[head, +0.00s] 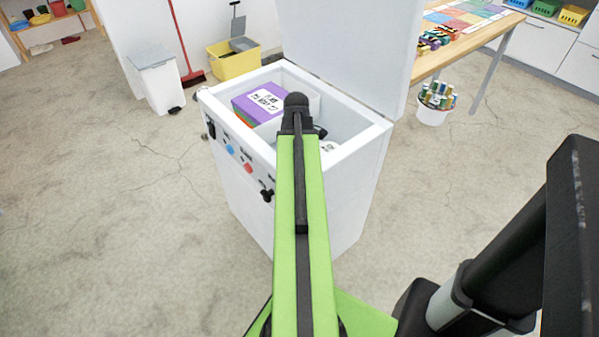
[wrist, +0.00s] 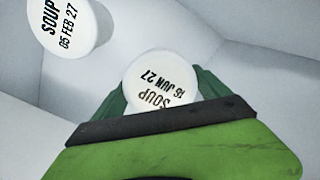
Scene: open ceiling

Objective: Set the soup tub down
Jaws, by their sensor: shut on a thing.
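My gripper (wrist: 160,92) is shut on a white round soup tub (wrist: 160,80), its dark green fingers on either side. The tub's lid reads SOUP and a JUN 27 date, upside down in the wrist view. A second white soup tub (wrist: 68,24), marked SOUP 05 FEB 27, stands apart at the upper left there. Around them are the pale inner surfaces of the white chest freezer (head: 361,137). In the head view my arm reaches over the freezer and hides the gripper. Part of a white lid (head: 329,146) shows right of the arm; I cannot tell which tub it is.
The freezer's lid (head: 350,45) stands open at the back. Purple, green and orange boxes (head: 255,103) fill a left compartment.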

